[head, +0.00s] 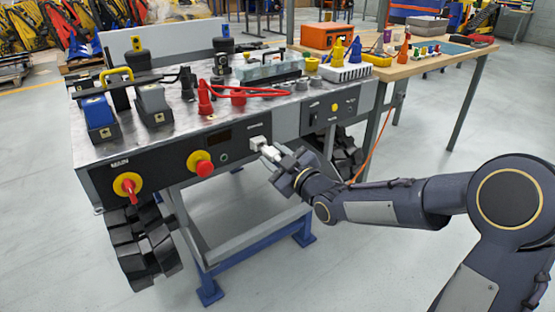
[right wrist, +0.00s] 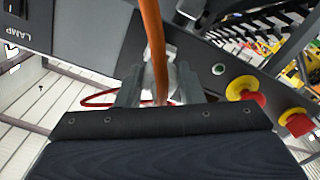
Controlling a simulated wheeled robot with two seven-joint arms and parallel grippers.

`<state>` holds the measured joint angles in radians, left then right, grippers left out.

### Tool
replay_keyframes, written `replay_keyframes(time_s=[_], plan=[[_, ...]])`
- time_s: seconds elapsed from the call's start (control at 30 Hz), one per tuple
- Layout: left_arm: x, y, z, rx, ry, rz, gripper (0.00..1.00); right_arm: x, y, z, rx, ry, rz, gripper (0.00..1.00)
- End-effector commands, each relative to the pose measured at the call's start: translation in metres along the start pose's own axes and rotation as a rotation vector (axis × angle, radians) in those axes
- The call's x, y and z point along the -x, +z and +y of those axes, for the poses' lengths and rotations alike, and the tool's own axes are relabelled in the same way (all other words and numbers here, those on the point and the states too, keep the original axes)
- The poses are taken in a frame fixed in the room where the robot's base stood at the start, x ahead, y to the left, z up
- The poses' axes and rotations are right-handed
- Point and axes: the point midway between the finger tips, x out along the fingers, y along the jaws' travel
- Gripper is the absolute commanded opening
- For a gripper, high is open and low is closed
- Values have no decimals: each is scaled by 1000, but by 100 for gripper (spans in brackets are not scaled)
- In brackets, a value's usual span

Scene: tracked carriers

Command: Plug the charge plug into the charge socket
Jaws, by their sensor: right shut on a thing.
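The charge socket (head: 257,142) is a pale square fitting on the dark front panel of the tracked carrier. The white charge plug (head: 270,153) is just in front of it and below right in the head view. I cannot tell whether the two touch. My right gripper (head: 279,160) is shut on the plug. In the right wrist view the pale plug (right wrist: 160,78) sits between the two grey fingers, and its orange cable (right wrist: 152,35) crosses in front of it. The socket face is mostly hidden there. My left gripper is not in view.
Left of the socket on the panel are a red-and-yellow emergency knob (head: 201,162) and a red main switch (head: 128,185). A wooden workbench (head: 440,60) stands behind right. The floor in front is clear.

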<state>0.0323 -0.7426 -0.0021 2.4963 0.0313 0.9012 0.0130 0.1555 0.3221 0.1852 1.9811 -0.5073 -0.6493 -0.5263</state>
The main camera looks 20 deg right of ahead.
Motion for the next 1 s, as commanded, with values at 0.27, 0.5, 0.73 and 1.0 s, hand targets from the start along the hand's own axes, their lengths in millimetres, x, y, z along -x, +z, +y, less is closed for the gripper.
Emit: replay_keyframes(time_s=[0.27,0.5,0.73,1.0], plan=[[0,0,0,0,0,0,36,0,0,0,0,0,1,10],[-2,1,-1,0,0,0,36,0,0,0,0,0,1,10],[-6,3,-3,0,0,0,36,0,0,0,1,1,2,10],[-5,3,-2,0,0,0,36,0,0,0,0,0,1,10]])
